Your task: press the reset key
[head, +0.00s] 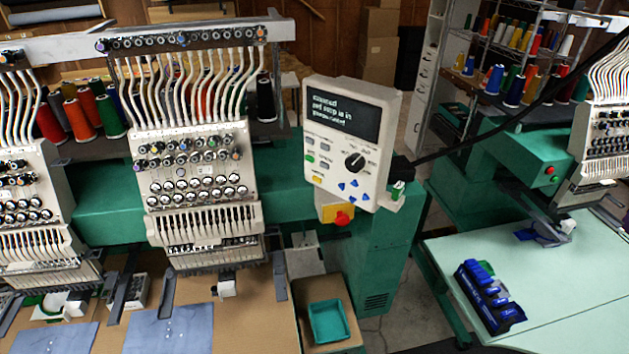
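The control panel (373,136) of the embroidery machine stands at the centre, tilted slightly. Its dark screen (343,109) shows a few lines of white text that I cannot read reliably. Below the screen are pale keys, a green key (309,158), a yellow key (318,178), a black dial (355,161) and several blue arrow keys (353,184). The key labels are too small to read, so I cannot tell which is the reset key. A red knob (342,217) on a yellow base sits under the panel. Neither of my grippers is in view.
A multi-needle sewing head (197,175) stands left of the panel. A teal tray (328,321) lies on the tan table below. On the right, a blue caddy (488,297) sits on a pale green table (560,275). Floor shows between the machines.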

